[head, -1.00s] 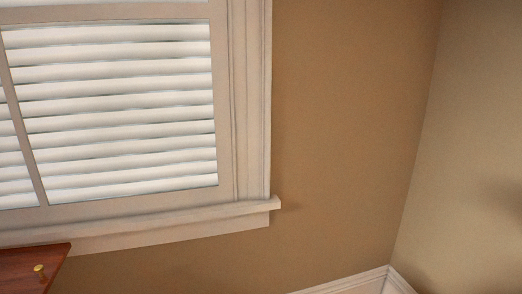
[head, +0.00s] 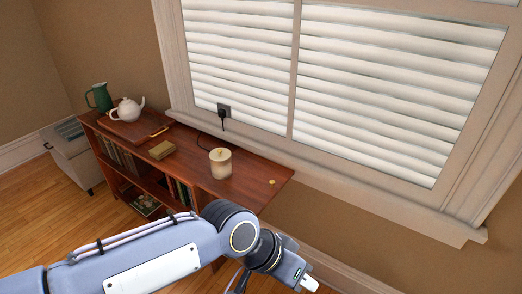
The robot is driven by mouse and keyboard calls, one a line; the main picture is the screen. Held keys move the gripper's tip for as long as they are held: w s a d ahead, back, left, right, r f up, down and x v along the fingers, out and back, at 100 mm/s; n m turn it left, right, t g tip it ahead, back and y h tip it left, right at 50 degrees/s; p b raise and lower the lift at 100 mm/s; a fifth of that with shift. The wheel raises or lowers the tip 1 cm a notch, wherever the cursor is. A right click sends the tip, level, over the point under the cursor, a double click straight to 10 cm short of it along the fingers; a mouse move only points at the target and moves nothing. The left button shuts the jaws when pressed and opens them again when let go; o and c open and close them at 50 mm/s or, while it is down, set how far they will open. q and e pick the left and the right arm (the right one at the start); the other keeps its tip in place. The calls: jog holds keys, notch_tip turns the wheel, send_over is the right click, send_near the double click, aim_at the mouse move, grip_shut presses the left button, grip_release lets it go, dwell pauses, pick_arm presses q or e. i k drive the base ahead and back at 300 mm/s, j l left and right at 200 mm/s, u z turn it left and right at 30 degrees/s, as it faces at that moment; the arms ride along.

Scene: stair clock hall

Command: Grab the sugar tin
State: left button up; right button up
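A cream lidded tin (head: 220,164), which looks like the sugar tin, stands upright on the reddish wooden top of a low bookcase (head: 245,184). My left arm comes in from the lower left, in front of the bookcase. My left gripper (head: 303,281) is at the bottom edge of the head view, below and to the right of the tin and apart from it. Its fingers are mostly cut off or hidden, so its opening does not show. My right gripper is not in view.
A white teapot (head: 127,110), a green jug (head: 99,97) and a small yellowish box (head: 162,149) stand left of the tin. A black plug and cord (head: 222,122) hang behind it. A small brass knob (head: 272,182) is at right. A grey box (head: 76,160) stands at far left.

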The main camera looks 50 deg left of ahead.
aim_at(220, 158)
jog(key=u, duration=2.05)
jog(key=i+j+z, duration=0.3)
jog(key=i+j, duration=0.15)
jog(key=j, duration=0.15)
jog(key=i+j+z, duration=0.1)
jog(key=j, duration=0.25)
jog(key=i+j+z, duration=0.15)
jog(key=i+j, duration=0.15)
jog(key=i+j+z, duration=0.15)
jog(key=j, duration=0.3)
jog(key=i+j+z, duration=0.15)
jog(key=j, duration=0.25)
jog(key=i+j+z, duration=0.15)
jog(key=j, duration=0.25)
